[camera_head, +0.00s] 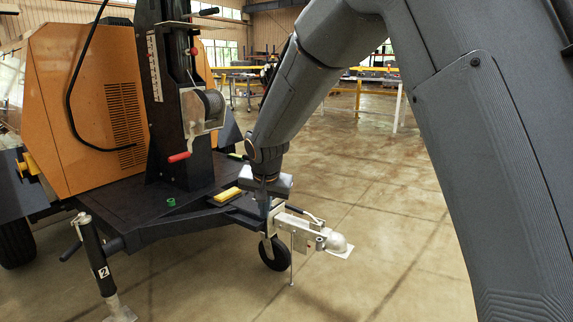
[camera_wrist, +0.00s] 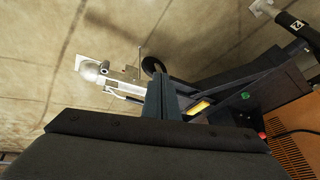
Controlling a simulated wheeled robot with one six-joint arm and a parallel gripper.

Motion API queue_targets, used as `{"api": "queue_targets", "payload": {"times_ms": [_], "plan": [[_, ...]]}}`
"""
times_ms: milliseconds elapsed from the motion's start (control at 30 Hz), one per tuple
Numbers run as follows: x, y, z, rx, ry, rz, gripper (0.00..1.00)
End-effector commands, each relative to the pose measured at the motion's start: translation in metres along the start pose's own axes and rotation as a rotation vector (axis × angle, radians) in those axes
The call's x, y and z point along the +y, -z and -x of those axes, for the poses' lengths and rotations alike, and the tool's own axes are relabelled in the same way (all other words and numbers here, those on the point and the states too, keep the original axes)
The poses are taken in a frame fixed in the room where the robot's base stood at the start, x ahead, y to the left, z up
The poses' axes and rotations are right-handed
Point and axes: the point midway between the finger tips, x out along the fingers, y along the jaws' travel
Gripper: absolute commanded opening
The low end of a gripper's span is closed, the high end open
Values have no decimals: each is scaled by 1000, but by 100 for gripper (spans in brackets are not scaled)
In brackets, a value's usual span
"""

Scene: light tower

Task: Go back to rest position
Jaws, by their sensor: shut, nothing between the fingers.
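My gripper (camera_head: 265,208) points down at the front of the orange light tower trailer (camera_head: 85,100), close above its drawbar. In the wrist view my gripper (camera_wrist: 163,82) shows as two narrow fingers close together with nothing between them. The silver tow hitch (camera_head: 312,237) lies just right of the fingertips in the head view and left of them in the wrist view (camera_wrist: 110,78). I cannot tell whether the fingertips touch the drawbar. My arm runs from the right side of the head view down to the trailer front.
The jockey wheel (camera_head: 272,254) stands under the drawbar. A stabilizer leg (camera_head: 98,258) stands front left. The floor (camera_head: 400,200) at right is clear.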

Motion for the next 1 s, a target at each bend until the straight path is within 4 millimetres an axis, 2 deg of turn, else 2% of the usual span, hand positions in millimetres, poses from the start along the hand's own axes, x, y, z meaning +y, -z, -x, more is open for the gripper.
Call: {"api": "queue_targets", "payload": {"times_ms": [33,100,300,400,500,800,833,1000], "plan": [[3,-32,17,-37,-3,64,0],[11,-76,37,-94,-7,157,0],[46,-193,86,-247,-1,411,0],[64,-235,103,-304,8,502,0],[80,-269,116,-350,18,576,0],[126,-346,146,-457,53,750,0],[130,-350,150,-464,55,759,0],[134,-332,167,-459,39,708,0]]}}
